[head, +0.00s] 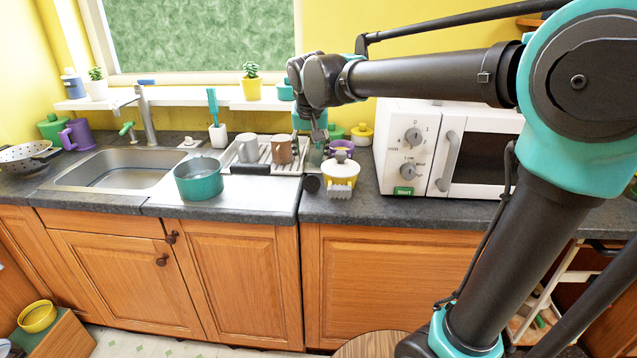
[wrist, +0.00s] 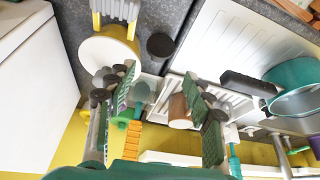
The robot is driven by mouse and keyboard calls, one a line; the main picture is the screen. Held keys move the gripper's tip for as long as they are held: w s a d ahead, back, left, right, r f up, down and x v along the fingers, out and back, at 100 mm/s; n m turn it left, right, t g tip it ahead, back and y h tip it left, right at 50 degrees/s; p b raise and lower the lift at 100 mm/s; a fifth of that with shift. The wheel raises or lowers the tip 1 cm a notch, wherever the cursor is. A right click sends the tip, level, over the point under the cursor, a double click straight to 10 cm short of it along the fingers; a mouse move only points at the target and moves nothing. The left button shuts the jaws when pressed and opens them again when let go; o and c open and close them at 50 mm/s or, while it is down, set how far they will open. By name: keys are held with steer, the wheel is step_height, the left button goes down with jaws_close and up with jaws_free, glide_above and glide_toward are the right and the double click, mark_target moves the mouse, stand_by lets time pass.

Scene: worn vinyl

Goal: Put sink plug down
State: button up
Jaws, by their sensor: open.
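The sink plug appears to be the small dark round disc (head: 312,184) lying on the worktop near its front edge. It also shows as a black disc in the wrist view (wrist: 160,45). My gripper (head: 318,132) is above the worktop, between the dish rack and the microwave. In the wrist view its fingers (wrist: 163,88) are spread apart, with nothing held between them. The disc lies beyond the fingertips, apart from them.
A dish rack (head: 264,160) with mugs, a teal pan (head: 198,182) and the sink (head: 115,170) are to the left. A white microwave (head: 427,198) stands right.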

mark_target(311, 181)
steer(key=x, duration=1.4)
steer(key=shift+s+f, duration=0.1)
steer(key=shift+c, duration=0.4)
steer(key=c, duration=0.9)
steer(key=shift+o, duration=0.2)
